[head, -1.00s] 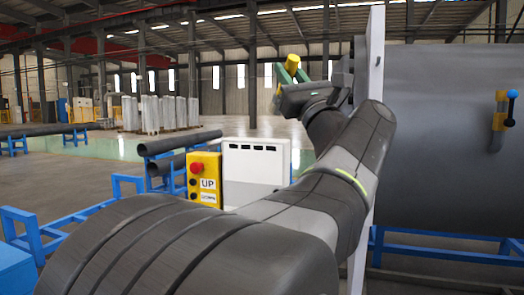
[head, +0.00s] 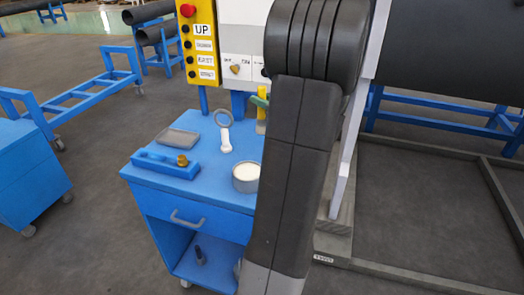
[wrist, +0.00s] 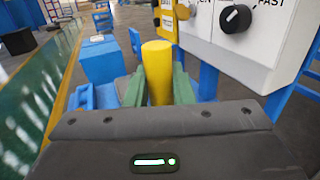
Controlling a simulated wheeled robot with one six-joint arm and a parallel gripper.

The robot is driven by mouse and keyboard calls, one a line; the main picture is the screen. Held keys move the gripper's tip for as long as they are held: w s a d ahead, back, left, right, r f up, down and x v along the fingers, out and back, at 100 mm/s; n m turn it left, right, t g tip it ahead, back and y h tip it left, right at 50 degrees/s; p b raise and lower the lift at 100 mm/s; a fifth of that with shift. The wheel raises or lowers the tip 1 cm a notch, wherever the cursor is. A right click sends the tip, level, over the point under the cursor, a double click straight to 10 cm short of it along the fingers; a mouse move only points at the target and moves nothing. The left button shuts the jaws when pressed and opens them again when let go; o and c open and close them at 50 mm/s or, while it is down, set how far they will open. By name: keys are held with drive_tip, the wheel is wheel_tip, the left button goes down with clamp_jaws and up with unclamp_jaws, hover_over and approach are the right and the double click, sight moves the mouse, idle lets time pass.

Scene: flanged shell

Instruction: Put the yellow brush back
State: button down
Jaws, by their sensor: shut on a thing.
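The yellow brush (wrist: 158,72) stands between the two green fingers of my gripper (wrist: 158,88) in the wrist view, and the fingers are shut on it. In the head view only a bit of the yellow brush (head: 261,114) and a green fingertip (head: 259,101) show beside my dark arm, which hides the rest. They appear over or behind the back right part of the blue cart top (head: 200,180). The brush's lower end and its height above the cart cannot be told.
The cart holds a grey tray (head: 178,138), a blue block with a brass knob (head: 165,165), a ring-headed white tool (head: 225,130) and a round tin (head: 246,177). A yellow button panel (head: 201,45) and white control box (head: 240,40) stand behind. A pale upright post (head: 350,150) stands right.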

sight(262, 128)
wheel_tip(262, 128, down, 10)
drive_tip(key=shift+r+b, duration=0.1)
drive_tip(key=shift+b, duration=0.3)
drive_tip(key=c, duration=1.3)
unclamp_jaws()
drive_tip(key=shift+o, duration=0.2)
drive_tip(key=v, duration=1.2)
